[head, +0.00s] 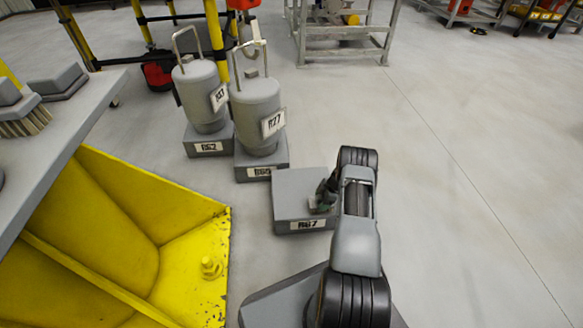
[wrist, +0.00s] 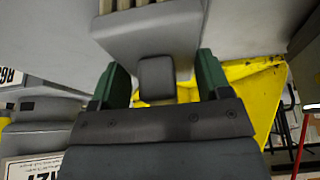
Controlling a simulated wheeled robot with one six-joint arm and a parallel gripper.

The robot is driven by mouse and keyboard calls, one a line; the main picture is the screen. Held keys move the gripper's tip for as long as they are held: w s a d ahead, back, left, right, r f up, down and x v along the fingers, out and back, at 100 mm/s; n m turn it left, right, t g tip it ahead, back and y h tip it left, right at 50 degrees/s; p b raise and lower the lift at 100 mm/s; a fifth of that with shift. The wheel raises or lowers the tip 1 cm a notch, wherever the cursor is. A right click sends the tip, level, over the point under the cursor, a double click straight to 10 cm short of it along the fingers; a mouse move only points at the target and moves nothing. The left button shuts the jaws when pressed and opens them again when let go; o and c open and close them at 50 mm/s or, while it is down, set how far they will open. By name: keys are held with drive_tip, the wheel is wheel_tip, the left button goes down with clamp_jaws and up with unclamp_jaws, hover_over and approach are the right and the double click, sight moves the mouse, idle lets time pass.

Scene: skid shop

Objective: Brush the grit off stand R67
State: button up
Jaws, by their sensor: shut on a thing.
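Stand R67 (head: 292,184) is a low grey block on the floor in the middle of the head view, with its label (head: 308,225) on the front face. I cannot make out grit on its top. My gripper (head: 324,196) is over the stand's right part, its green fingers showing beside my arm. In the wrist view my gripper (wrist: 158,88) is shut on a grey brush (wrist: 150,38) with pale bristles (wrist: 130,4) at the top edge. My arm hides most of the brush in the head view, so I cannot tell whether the bristles touch the stand.
Grey canisters with handles, one labelled R27 (head: 256,110), stand on low blocks behind left. A bench (head: 88,105) at the left holds another bristled brush (head: 24,122). A yellow metal piece (head: 150,215) lies below it. The floor at right is clear.

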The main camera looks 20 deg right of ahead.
drive_tip(key=shift+s+a+r+p, duration=0.1)
drive_tip(key=shift+s+r+p, duration=0.1)
drive_tip(key=shift+r+p, duration=0.15)
drive_tip(key=shift+w+r, duration=0.15)
drive_tip(key=shift+r, duration=0.75)
drive_tip(key=shift+r+p, duration=1.65)
drive_tip(key=shift+r, duration=1.15)
